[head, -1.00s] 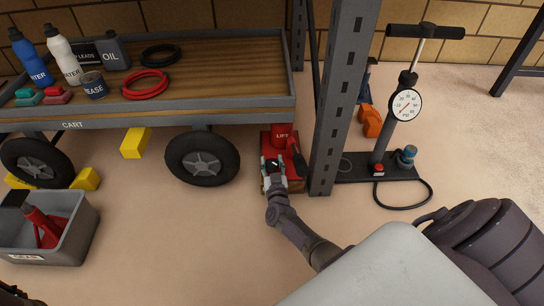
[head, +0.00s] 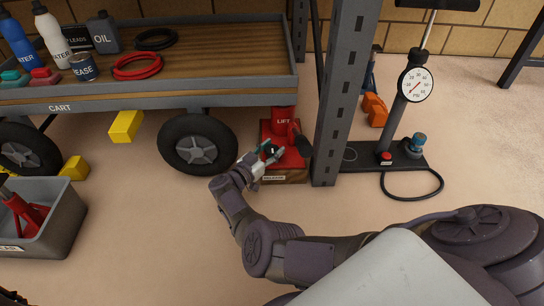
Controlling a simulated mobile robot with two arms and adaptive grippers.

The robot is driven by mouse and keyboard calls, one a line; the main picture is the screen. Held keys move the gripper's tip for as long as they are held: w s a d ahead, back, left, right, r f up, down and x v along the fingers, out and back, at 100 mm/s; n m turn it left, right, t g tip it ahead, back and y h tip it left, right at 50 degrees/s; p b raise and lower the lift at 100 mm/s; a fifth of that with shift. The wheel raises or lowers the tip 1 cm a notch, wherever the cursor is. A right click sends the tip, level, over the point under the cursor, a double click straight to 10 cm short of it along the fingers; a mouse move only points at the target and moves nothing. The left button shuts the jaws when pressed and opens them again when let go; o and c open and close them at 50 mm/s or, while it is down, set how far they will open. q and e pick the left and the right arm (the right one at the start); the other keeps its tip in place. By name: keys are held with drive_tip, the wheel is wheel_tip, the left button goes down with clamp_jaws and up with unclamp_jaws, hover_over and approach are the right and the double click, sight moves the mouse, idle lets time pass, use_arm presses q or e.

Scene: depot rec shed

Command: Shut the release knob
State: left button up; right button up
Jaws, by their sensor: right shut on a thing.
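A dark handle socket sticks out at the jack's right. My left gripper is not in view.
The grey post (head: 342,95) stands close right of the jack, and the cart's wheel (head: 197,146) close left. The cart deck (head: 215,47) overhangs from behind. A floor pump with a gauge (head: 416,85) stands right. A grey bin (head: 62,225) is lower left.

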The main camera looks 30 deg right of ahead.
drive_tip(key=shift+d+m+g+b, duration=0.1)
drive_tip(key=shift+m+g+b, duration=0.3)
drive_tip(key=shift+g+b, duration=0.2)
drive_tip(key=o, duration=1.2)
drive_tip(key=shift+c, duration=0.2)
